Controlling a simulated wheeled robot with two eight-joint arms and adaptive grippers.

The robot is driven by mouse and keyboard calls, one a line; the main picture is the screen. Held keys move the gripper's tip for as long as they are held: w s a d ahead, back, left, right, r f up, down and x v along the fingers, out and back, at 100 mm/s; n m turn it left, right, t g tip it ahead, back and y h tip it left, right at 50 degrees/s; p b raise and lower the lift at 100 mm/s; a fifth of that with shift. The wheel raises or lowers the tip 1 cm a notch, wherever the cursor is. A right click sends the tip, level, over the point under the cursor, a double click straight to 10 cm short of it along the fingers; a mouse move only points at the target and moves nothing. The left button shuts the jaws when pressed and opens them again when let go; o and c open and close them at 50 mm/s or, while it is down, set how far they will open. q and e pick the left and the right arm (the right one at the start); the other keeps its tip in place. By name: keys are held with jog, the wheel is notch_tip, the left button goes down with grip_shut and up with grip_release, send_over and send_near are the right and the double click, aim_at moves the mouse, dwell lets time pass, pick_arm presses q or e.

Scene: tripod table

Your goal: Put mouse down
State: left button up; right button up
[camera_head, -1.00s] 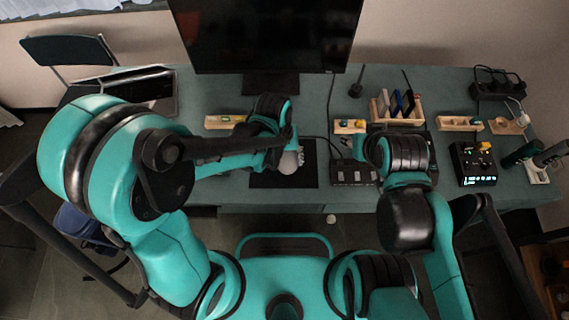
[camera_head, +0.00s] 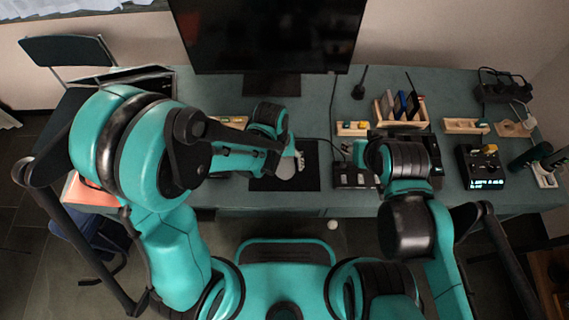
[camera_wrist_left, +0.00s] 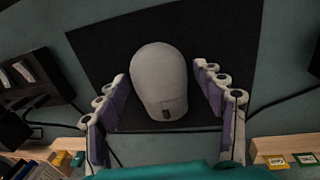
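The pale grey mouse (camera_head: 285,170) is on the black mouse pad (camera_head: 311,178) at the middle of the desk. In the left wrist view the mouse (camera_wrist_left: 160,78) sits between the two fingers of my left gripper (camera_wrist_left: 161,82), over the dark pad (camera_wrist_left: 225,40). A narrow gap shows on each side between the mouse and the fingertips, so the gripper looks open around it. In the head view my left gripper (camera_head: 298,158) is beside the mouse, partly hidden by its own arm. My right gripper is hidden behind its wrist, above the right half of the desk.
A monitor (camera_head: 268,40) stands behind the pad. Small wooden holders (camera_head: 466,127) line the back. The pad's right part is bare.

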aim_at(280, 165)
pick_arm(q)
notch_tip(280, 165, up, 11)
jog(key=a+p, duration=0.1)
jog(key=p, duration=0.4)
jog(key=s+a+r+t, duration=0.2)
jog(key=a+r+t, duration=0.1)
jog(key=a+r, duration=0.3)
jog(key=s+a+r+t+y, duration=0.1)
jog(key=a+r+t, duration=0.3)
jog(key=a, duration=0.6)
notch_tip(280, 165, up, 2)
jog(key=shift+s+a+r, duration=0.15)
jog(key=shift+s+a, duration=0.15)
jog(key=shift+s, duration=0.05)
jog(key=shift+a, duration=0.1)
